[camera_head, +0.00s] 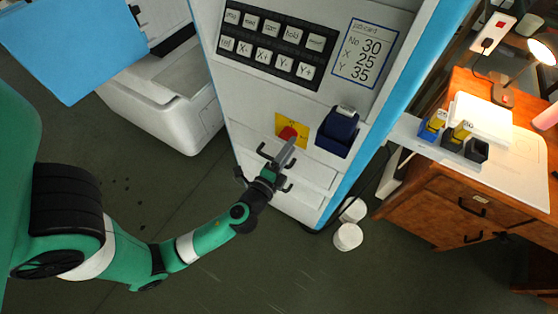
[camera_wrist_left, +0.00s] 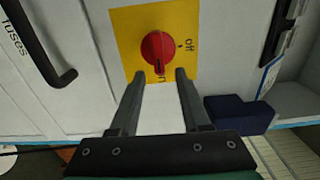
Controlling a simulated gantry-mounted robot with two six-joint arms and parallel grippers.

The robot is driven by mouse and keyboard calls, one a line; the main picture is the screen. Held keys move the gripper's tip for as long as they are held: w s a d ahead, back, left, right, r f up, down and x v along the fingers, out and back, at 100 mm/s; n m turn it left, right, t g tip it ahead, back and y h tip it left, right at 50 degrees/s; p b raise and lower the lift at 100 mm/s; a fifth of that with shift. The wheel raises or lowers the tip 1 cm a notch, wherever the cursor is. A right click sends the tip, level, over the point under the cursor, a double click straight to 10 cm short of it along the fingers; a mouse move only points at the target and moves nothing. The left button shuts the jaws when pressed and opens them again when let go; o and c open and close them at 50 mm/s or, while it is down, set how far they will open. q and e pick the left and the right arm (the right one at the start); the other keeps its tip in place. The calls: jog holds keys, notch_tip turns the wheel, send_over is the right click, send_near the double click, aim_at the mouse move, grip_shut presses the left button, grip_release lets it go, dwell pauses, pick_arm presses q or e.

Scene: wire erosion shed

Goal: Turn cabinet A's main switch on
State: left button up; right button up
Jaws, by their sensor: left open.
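Cabinet A's main switch is a red rotary knob (camera_head: 288,133) on a yellow plate (camera_head: 304,129) on the cabinet front. In the left wrist view the red knob (camera_wrist_left: 158,48) sits on the yellow plate (camera_wrist_left: 125,25), with "off" at its right and a partly covered "on" below it. The knob's dark ridge points down at "on". My left gripper (camera_head: 289,149) is at the switch; in the wrist view its open fingers (camera_wrist_left: 160,76) stand apart just below the knob, nothing visible between them. Whether they touch it is unclear. My right gripper is not in view.
A dark blue box (camera_head: 337,132) projects from the cabinet right of the switch. A button panel (camera_head: 268,42) and a job card (camera_head: 366,52) are above. A black handle (camera_wrist_left: 40,45) labelled "fuses" is left of the switch. A wooden desk (camera_head: 440,195) stands right.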

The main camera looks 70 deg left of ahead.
pick_arm(q)
jog(key=p+v, duration=0.1)
jog(key=v, duration=0.8)
jog(key=shift+s+d+p, duration=0.2)
jog(key=shift+s+p, duration=0.1)
